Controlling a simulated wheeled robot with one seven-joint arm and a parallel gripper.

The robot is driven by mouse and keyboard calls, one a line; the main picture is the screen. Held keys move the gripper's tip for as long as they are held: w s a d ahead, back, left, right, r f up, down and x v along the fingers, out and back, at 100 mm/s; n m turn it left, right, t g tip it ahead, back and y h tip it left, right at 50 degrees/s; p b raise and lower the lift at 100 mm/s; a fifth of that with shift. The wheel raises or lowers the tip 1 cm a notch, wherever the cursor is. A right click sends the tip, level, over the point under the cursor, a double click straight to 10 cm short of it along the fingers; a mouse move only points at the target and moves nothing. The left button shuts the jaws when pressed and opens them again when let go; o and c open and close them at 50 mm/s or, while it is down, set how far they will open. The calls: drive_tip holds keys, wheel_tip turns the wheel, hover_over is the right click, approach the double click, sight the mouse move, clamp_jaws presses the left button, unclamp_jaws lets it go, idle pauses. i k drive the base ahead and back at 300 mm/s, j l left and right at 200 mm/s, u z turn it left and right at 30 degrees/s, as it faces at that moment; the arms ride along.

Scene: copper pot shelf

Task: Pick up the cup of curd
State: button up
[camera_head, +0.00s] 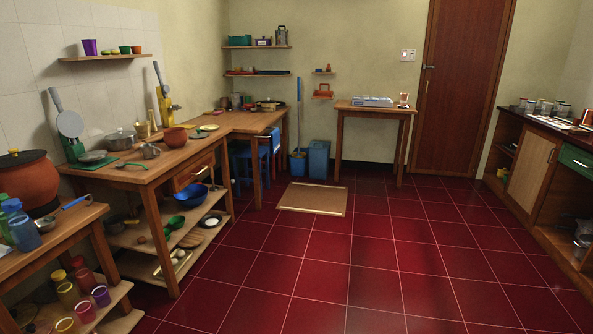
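I cannot tell for sure which thing is the cup of curd. A small pale cup-like object (403,99) stands at the right end of the small wooden table (372,109) at the back, beside a white box-like object (372,101). Several small jars or cups (540,106) stand on the dark counter at the right; their contents are too small to make out. A purple cup (90,47) stands on the upper left wall shelf. My gripper is not in view.
A wooden worktable (135,172) with pots and bowls lines the left wall. A nearer left table holds a large clay pot (24,182). A brown mat (313,198) lies on the red tiled floor (380,270), which is otherwise clear. A dark counter (545,120) runs along the right.

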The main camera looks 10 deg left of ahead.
sight(148, 149)
drive_tip(key=i+u, duration=0.15)
drive_tip(key=i, duration=0.5)
drive_tip(key=i+u, duration=0.2)
drive_tip(key=i, duration=0.45)
drive_tip(key=i+l+u, duration=0.15)
drive_tip(key=i, duration=0.5)
drive_tip(key=i+u, duration=0.1)
drive_tip(key=i, duration=0.6)
drive_tip(key=i+l+u, duration=0.1)
drive_tip(key=i, duration=0.6)
drive_tip(key=i+l+u, duration=0.15)
drive_tip(key=i, duration=0.5)
drive_tip(key=i+u, duration=0.15)
drive_tip(key=i, duration=0.2)
drive_tip(key=i+l+u, duration=0.15)
drive_tip(key=i, duration=0.25)
